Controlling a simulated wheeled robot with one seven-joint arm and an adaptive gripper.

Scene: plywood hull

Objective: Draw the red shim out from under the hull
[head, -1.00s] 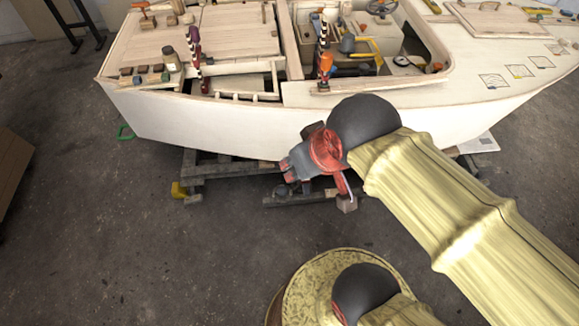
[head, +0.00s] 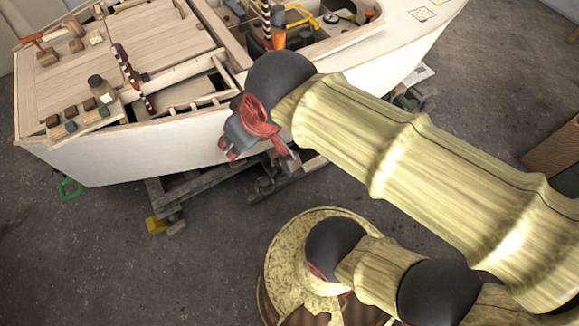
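The white plywood hull (head: 130,160) rests on a dark timber cradle (head: 185,188) across the upper part of the head view. I cannot make out a red shim under it; the shadow below the hull and my arm hide part of that space. My gripper (head: 232,150), grey with red parts, is in front of the hull's near side, at the end of my arm. It is small and seen from behind, so I cannot tell whether its fingers are open or shut, or whether it touches the hull.
A yellow block (head: 157,225) sits at the cradle's near left foot. A green handle-like thing (head: 70,189) lies by the hull's left end. Tools and small blocks (head: 84,117) lie on the deck. The floor (head: 110,260) at lower left is clear.

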